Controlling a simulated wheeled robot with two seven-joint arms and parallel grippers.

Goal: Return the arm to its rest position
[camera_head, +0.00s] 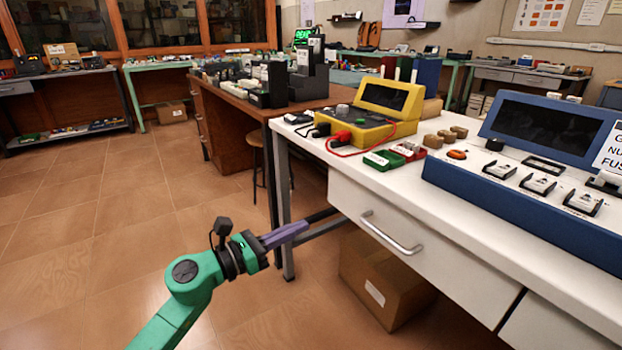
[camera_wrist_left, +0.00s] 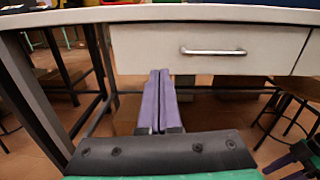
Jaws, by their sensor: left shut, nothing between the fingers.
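My left arm comes in from the lower left in the head view. Its left gripper (camera_head: 300,228) has purple fingers, which lie together, shut and empty. It points toward the white workbench, in front of the table legs and below the tabletop. In the left wrist view the gripper (camera_wrist_left: 160,128) shows its two purple fingers side by side with nothing between them. They point at the space under the drawer. My right gripper is not visible in the head view.
The white workbench (camera_head: 460,248) has a drawer with a metal handle (camera_head: 392,232). A yellow meter (camera_head: 372,112) and a blue console (camera_head: 535,150) stand on it. A cardboard box (camera_head: 385,280) sits on the floor beneath. The tiled floor at left is open.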

